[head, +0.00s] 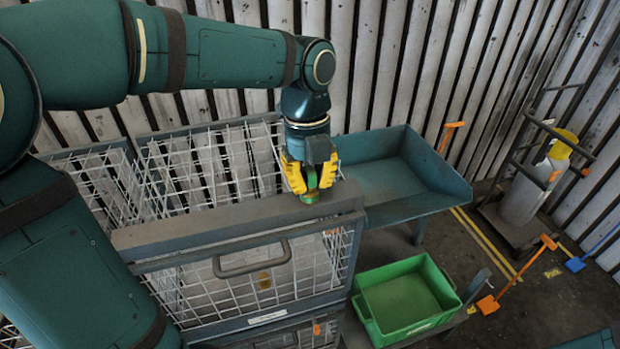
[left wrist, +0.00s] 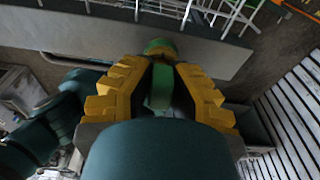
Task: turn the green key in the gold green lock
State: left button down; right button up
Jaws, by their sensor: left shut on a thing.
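My left gripper (head: 308,175) has yellow fingers and points down over the top beam of the wire cage. It is shut on the green key (head: 311,180), whose flat green part shows between the fingers. In the left wrist view the key (left wrist: 161,88) stands between the yellow fingers of the gripper (left wrist: 160,75). The green lock (head: 309,197) is a small round piece on the beam, directly under the fingers. It also shows in the left wrist view (left wrist: 160,47), at the end of the key.
The wire cage (head: 215,286) has a grey top beam (head: 180,233) and a handle (head: 252,263). A teal tray table (head: 375,170) stands behind right. A green crate (head: 445,318) is at lower right. A cylinder cart (head: 530,190) and orange-handled tools (head: 488,304) stand farther right.

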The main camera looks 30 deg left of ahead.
pick_arm(q)
jog(key=c, duration=1)
grip_release()
jog(key=r, duration=0.8)
jog(key=w+a+r, duration=0.1)
jog(key=r, duration=0.3)
jog(key=shift+f, duration=0.15)
